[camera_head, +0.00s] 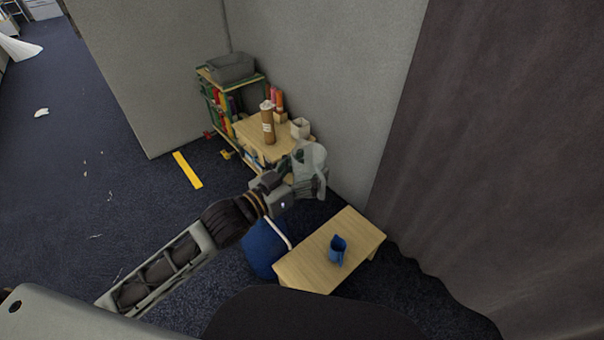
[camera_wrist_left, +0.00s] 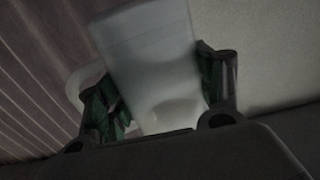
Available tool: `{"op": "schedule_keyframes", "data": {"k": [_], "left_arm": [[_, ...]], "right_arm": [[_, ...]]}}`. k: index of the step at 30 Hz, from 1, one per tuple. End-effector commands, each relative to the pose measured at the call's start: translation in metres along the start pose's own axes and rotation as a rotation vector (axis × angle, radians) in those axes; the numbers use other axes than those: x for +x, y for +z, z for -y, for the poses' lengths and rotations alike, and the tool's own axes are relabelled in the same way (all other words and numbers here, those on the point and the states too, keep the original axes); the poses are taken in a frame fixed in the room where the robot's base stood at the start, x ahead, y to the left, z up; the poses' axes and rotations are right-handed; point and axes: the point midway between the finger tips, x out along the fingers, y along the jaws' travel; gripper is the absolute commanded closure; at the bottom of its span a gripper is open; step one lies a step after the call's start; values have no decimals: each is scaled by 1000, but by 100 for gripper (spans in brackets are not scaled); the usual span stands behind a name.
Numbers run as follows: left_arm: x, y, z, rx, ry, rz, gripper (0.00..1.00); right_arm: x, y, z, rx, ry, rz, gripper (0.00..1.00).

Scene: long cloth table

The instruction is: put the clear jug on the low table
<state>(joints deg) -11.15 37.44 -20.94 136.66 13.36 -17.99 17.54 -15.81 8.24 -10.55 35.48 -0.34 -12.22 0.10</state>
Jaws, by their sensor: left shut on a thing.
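The clear jug (camera_head: 313,168), pale and see-through, is held in the air by my left gripper (camera_head: 292,178), whose arm comes in from the left. In the left wrist view the jug (camera_wrist_left: 150,65) sits between the two fingers (camera_wrist_left: 165,98), with its handle on the left. The low table (camera_head: 362,231) is a small light-wood table at the lower middle of the head view. The jug shows above and beyond its far edge in the picture, apart from it. My right gripper is not in view.
A blue mug (camera_head: 338,252) stands on the low table, with bare wood on both sides. A blue bin (camera_head: 262,250) is beside its left end. Behind is a wooden unit (camera_head: 254,137) with a brown bottle (camera_head: 268,124) and a light cup (camera_head: 300,128). A dark curtain (camera_head: 490,150) hangs right.

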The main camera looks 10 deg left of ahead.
Motion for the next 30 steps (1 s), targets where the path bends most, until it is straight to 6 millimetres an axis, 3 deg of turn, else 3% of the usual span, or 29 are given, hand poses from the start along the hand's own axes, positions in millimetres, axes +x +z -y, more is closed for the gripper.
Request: {"op": "schedule_keyframes", "data": {"k": [10, 23, 30], "left_arm": [[6, -17, -10, 1, 53, -1, 66], [7, -20, -12, 0, 63, 1, 66], [7, -19, -12, 0, 63, 1, 66]], "right_arm": [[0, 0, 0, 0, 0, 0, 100], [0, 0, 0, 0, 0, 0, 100], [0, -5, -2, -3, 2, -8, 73]]}}
